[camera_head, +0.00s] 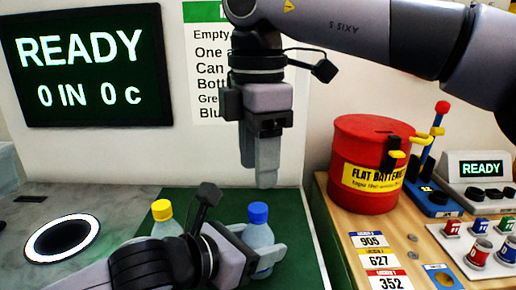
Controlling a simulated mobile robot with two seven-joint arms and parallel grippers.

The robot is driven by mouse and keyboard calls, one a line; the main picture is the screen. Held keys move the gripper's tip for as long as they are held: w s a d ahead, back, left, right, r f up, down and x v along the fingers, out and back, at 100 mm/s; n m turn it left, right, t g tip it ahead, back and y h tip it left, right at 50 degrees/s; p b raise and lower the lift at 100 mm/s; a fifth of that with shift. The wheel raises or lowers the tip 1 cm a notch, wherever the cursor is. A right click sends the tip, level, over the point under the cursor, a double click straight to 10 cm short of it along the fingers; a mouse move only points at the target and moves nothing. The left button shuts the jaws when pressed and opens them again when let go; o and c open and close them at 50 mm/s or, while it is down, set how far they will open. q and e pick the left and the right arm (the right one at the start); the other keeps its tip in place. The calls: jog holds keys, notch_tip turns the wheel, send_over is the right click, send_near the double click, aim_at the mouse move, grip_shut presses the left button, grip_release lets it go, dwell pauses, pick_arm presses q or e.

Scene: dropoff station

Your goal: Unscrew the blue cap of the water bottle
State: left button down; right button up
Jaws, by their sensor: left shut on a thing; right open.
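The water bottle (258,238) with the blue cap (258,212) stands upright on the green mat (308,262). My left gripper (268,255) is shut around the bottle's body below the cap, hiding part of it. My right gripper (262,160) is open and empty. It points down from above, higher than the blue cap, with a gap between its fingertips and the cap.
A second bottle with a yellow cap (162,210) stands left, partly behind my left arm. A lit ring (62,238) is at left.

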aim_at(258, 207)
notch_tip(258, 207, down, 7)
jog(key=shift+r, duration=0.1)
dwell(0.3)
grip_shut()
